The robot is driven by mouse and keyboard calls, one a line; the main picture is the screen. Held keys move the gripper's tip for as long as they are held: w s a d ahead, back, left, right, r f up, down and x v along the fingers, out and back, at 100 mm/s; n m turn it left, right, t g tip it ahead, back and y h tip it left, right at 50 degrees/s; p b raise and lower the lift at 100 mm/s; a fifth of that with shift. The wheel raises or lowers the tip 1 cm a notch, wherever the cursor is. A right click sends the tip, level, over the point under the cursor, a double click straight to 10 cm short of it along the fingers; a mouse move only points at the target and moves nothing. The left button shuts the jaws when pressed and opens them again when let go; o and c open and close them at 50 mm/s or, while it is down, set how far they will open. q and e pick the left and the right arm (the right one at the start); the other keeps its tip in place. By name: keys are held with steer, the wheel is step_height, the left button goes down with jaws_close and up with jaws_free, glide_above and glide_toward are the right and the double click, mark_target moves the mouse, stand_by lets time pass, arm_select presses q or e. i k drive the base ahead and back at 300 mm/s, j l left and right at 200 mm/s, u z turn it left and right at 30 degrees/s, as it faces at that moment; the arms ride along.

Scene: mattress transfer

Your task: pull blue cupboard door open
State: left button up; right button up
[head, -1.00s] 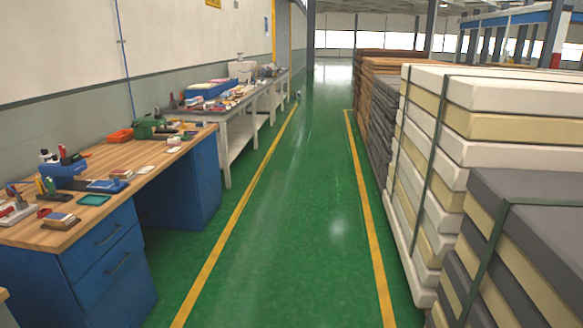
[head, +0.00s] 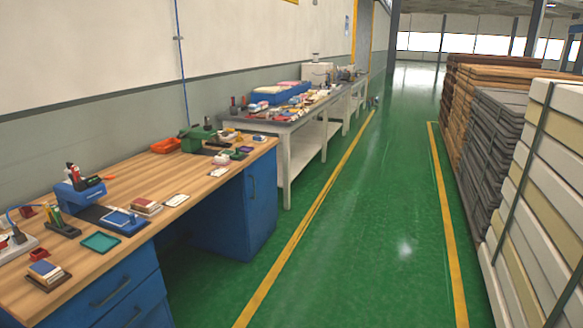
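A blue cupboard (head: 237,215) forms the right pedestal of the wooden-topped workbench. Its door faces the aisle side and looks shut. The bench's left pedestal (head: 125,290) is blue too and has drawers with dark bar handles, cut off by the lower frame edge. Neither of my grippers is in view.
The wooden worktop (head: 190,175) carries trays, tools and boxes. A grey table (head: 290,125) stands beyond it. The green aisle floor (head: 370,230) between the yellow lines is clear. Stacked mattresses (head: 540,200) stand along the right.

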mark_target(260, 179)
steer(key=i+u, duration=0.25)
steer(key=i, duration=1.55)
steer(key=l, duration=0.1)
